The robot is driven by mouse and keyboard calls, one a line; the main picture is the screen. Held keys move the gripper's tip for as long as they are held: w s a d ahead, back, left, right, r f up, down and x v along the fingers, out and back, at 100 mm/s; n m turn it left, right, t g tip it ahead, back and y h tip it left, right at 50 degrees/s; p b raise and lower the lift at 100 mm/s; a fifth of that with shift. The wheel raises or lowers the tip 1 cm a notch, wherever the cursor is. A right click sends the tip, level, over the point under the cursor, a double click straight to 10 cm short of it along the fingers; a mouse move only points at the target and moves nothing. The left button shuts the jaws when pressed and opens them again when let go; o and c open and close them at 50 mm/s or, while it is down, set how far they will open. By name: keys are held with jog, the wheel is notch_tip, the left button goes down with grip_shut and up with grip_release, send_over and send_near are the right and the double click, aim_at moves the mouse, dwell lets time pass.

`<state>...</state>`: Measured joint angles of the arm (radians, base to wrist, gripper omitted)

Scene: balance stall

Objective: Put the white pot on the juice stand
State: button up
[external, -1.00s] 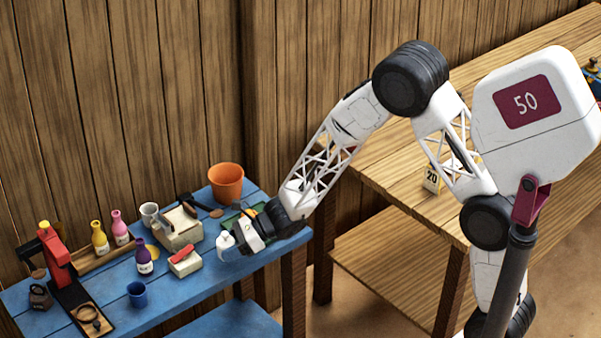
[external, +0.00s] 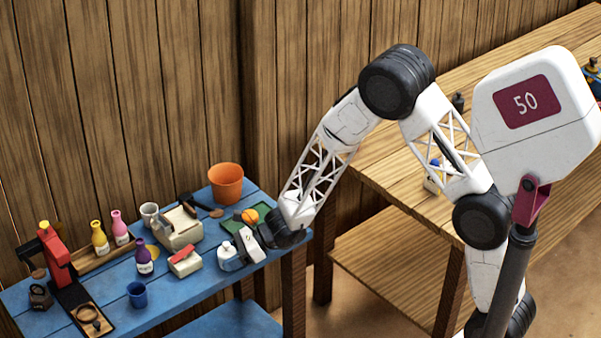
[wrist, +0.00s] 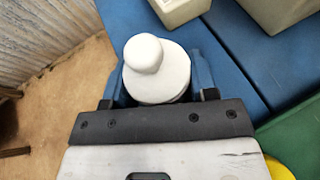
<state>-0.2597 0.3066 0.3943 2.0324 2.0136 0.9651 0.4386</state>
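The white pot (external: 230,259), a rounded body with a narrower round top, is at the blue table's front right. In the wrist view the white pot (wrist: 157,75) lies between the two blue fingers of my gripper (wrist: 159,78). The fingers are close along both sides; I cannot tell whether they press on it. In the external view my gripper (external: 236,254) comes in low from the right, partly hiding the pot. A wooden strip (external: 93,259) with yellow (external: 99,239) and pink (external: 119,229) bottles, which looks like the juice stand, is at the back left.
A red-topped box (external: 185,262), purple bottle (external: 144,258) and blue cup (external: 137,293) stand left of the pot. A pale boxy device (external: 180,229), white mug (external: 149,214) and orange bucket (external: 226,183) are behind. A red press (external: 55,254) stands far left. Bare blue tabletop (external: 185,294) runs along the front.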

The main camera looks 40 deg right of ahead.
jog(key=o, duration=0.4)
jog(key=shift+o, duration=0.2)
jog(key=shift+r, duration=0.15)
jog(key=v, duration=1.2)
jog(key=shift+r, duration=0.1)
dwell(0.6)
